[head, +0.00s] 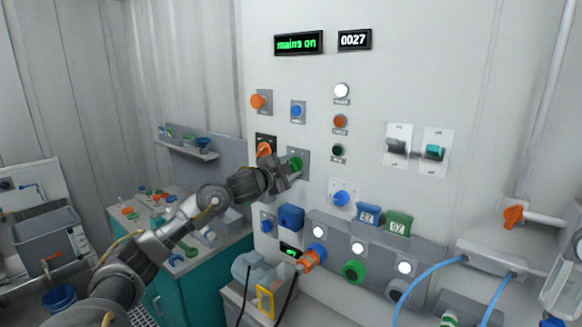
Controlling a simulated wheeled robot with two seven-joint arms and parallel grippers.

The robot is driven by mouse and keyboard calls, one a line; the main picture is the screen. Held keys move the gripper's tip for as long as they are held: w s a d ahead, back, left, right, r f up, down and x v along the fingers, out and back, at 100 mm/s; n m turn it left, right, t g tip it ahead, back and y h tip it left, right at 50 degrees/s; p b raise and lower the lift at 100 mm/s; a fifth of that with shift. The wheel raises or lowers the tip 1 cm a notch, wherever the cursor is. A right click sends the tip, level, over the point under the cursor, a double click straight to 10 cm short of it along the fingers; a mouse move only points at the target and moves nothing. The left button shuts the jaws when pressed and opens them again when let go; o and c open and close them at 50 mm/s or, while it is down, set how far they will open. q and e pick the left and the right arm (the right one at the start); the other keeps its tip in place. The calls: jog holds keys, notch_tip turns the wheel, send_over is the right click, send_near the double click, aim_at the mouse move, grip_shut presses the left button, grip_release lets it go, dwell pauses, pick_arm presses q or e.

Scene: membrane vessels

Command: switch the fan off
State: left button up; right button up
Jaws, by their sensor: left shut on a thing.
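My left gripper (284,176) reaches up from the lower left to the white wall panel (440,75). Its jaws are shut on a green knob (296,164) on a grey plate. The jaws hide part of the knob and plate. Two rocker-like switches, one dark (397,147) and one teal (434,152), sit on white plates further right, apart from the gripper. The labels are too small to read, so I cannot tell which control is the fan's. My right gripper is not in view.
Orange knobs (259,101) and a blue knob (297,111) are close above the gripper. Blue hoses (425,270) hang at lower right. A cluttered teal bench (205,282) stands left.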

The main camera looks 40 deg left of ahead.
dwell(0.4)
pick_arm(q)
jog(key=o, duration=1)
jog(key=s+b, duration=0.6)
jog(key=s, duration=0.4)
jog(key=shift+s+d, duration=0.15)
jog(key=shift+s, duration=0.2)
